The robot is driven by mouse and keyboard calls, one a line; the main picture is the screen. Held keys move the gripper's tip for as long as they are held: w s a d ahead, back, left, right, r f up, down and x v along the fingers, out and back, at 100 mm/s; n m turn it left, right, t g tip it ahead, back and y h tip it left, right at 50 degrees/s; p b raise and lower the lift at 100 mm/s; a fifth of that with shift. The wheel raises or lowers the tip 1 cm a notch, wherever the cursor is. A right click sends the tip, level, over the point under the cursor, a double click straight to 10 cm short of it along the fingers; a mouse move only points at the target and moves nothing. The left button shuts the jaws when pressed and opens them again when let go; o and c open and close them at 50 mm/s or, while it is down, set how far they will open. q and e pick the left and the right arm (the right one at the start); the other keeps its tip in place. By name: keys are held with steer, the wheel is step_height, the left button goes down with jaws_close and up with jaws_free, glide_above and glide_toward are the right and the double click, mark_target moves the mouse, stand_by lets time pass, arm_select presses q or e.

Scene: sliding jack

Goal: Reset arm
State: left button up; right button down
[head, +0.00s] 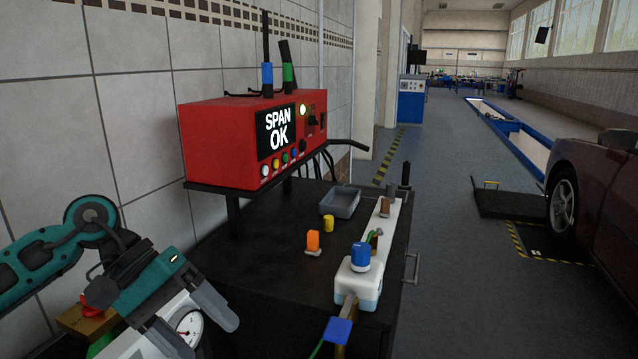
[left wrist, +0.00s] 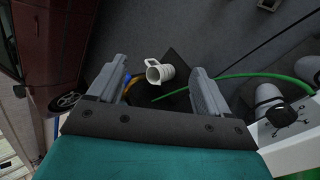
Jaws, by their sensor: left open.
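My left arm comes in from the lower left of the head view, teal and grey. My left gripper (head: 197,325) points down and right, near a white device with a round dial gauge (head: 188,326). In the left wrist view the gripper's two fingers (left wrist: 158,92) are wide apart with nothing held between them. A white jug (left wrist: 158,72) shows beyond the fingertips, apart from them, with a green hose (left wrist: 265,78) running past. My right gripper is in neither view.
A red box (head: 225,140) reading "SPAN OK" stands over a dark cart top (head: 270,260). On the cart are a grey tray (head: 341,202), a yellow cylinder (head: 328,223), an orange block (head: 313,241) and a blue-capped white container (head: 358,285). A dark red car (head: 600,200) stands right.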

arm_select(q)
steer(key=d+r+n+t+h, duration=0.1)
steer(key=d+n+t+h, duration=0.2)
steer(key=d+n+h, duration=0.55)
steer(key=d+r+n+t+h, duration=0.1)
steer(key=d+n+t+h, duration=0.25)
steer(key=n, duration=1.05)
steer(key=w+a+f+n+t+y+p, duration=0.1)
steer(key=a+f+n+t+y, duration=0.45)
steer(key=n, duration=0.95)
steer(key=a+f+n+t+y, duration=0.2)
steer(key=f+n+t+y, duration=0.55)
steer(key=n, duration=0.75)
steer(key=s+a+f+n+g+y, duration=0.2)
steer(key=s+f+n+g, duration=0.1)
steer(key=s+f+n, duration=0.3)
steer(key=s+a+f+n+g+y, duration=0.2)
steer(key=s+f+n, duration=0.4)
steer(key=f+n, duration=0.3)
steer(key=shift+f+g+y+p, duration=0.3)
steer(key=shift+f+g+y, duration=0.3)
steer(key=shift+g, duration=0.55)
steer(key=shift+a, duration=0.1)
